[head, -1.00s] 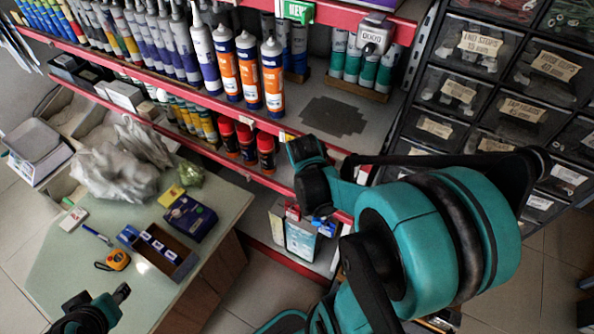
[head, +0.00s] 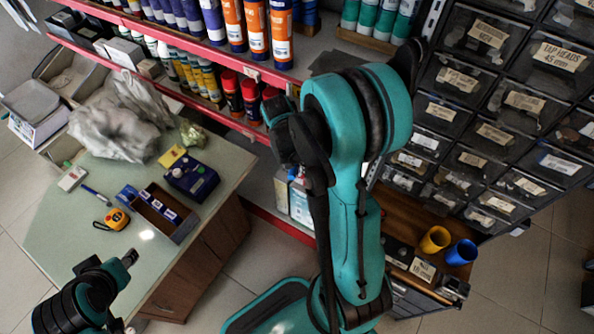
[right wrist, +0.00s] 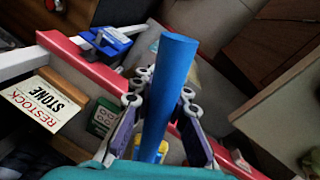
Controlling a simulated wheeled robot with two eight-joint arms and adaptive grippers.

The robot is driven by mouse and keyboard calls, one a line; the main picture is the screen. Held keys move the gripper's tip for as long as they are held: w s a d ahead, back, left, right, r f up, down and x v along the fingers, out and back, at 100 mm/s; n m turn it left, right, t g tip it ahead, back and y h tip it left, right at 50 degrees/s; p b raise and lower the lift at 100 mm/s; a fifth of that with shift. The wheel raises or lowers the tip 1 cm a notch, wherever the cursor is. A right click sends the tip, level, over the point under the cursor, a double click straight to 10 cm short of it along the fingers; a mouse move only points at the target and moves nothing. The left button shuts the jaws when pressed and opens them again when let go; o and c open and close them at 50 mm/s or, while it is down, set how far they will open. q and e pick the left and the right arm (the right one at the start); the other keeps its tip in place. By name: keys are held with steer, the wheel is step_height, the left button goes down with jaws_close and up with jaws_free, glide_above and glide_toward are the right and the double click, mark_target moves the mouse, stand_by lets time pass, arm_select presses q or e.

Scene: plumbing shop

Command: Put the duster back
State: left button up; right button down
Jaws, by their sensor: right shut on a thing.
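A plain blue cylinder (right wrist: 168,75), which looks like the duster's handle, stands between the fingers of my right gripper (right wrist: 161,100) in the right wrist view. The gripper is shut on it. No duster head can be made out. In the head view my right arm's teal links hide most of this gripper and the blue cylinder, in front of the red-edged shelving. My left gripper (head: 127,260) is at the lower left, beside the front edge of the table; its finger opening is too small to tell.
The red-edged shelf (head: 190,64) holds several tubes and cans. The table (head: 75,225) carries a tape measure (head: 112,220), an open box (head: 165,212) and a plastic bag (head: 115,125). A drawer cabinet (head: 480,130) stands right, near yellow (head: 435,239) and blue (head: 461,252) cups.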

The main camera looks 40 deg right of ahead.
steer(key=c, duration=1.5)
jaws_free()
step_height(320, 180, up, 12)
steer(key=w+a+p, duration=0.2)
steer(key=p, duration=0.3)
steer(key=s+a+r+n+t, duration=0.2)
steer(key=a+n+t, duration=0.1)
steer(key=a, duration=0.1)
steer(key=s+a+r+n+t+y, duration=0.1)
steer(key=s+a+r+n+t, duration=0.1)
steer(key=a+r+n+t, duration=0.1)
steer(key=s+a+r+n+t, duration=0.2)
steer(key=a+r+n, duration=0.1)
steer(key=a, duration=0.2)
steer(key=shift+s+t, duration=0.4)
